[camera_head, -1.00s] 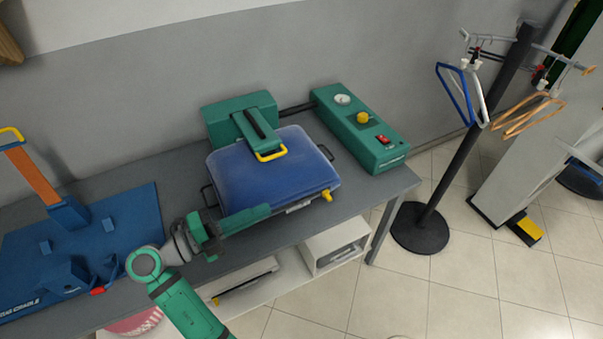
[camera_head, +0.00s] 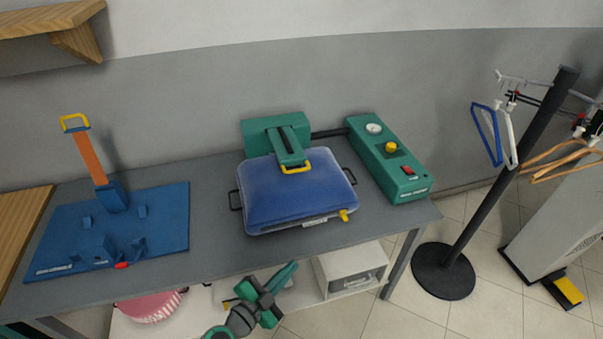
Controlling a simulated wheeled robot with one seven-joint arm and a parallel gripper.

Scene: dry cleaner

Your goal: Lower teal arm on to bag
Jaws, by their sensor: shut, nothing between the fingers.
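The teal arm (camera_head: 287,146) reaches forward from a teal housing (camera_head: 257,134) at the back of the table. A yellow handle (camera_head: 296,168) is at its front end. Its front end lies over the back edge of the blue bag (camera_head: 297,196) in this view; I cannot tell whether it touches. The bag lies flat, with black side loops and a yellow tap at its front right corner. My gripper (camera_head: 285,278) is shut and empty, below and in front of the table's front edge, apart from the bag and the handle.
A teal control box (camera_head: 405,178) with gauge, yellow knob and red switch stands right of the bag. A blue cradle base (camera_head: 170,218) with an orange upright lever (camera_head: 90,158) stands left. A hanger stand (camera_head: 445,271) is at right. Bare grey tabletop (camera_head: 215,250) lies left of the bag.

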